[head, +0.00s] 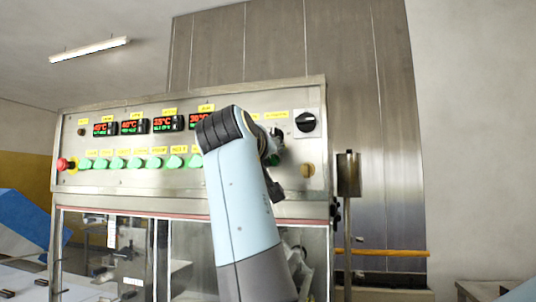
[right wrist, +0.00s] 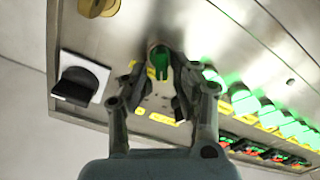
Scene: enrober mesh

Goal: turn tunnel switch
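A green-lit switch knob (right wrist: 159,60) on the steel control panel (right wrist: 215,30) shows in the right wrist view; I cannot read its label. My right gripper (right wrist: 160,82) is open, with one finger on each side of this knob. I cannot tell whether the fingers touch it. In the head view my right arm crosses in front of the panel (head: 130,185), and my right gripper (head: 277,175) is mostly hidden behind the arm. The green knob is hidden there too. My left gripper is in neither view.
A black rotary switch (head: 306,122) and a brass-coloured knob (head: 308,170) sit right of my gripper. To the left are several green buttons (head: 118,163), red displays (head: 133,127) and a red stop button (head: 63,164). A steel post (head: 348,175) stands at the right.

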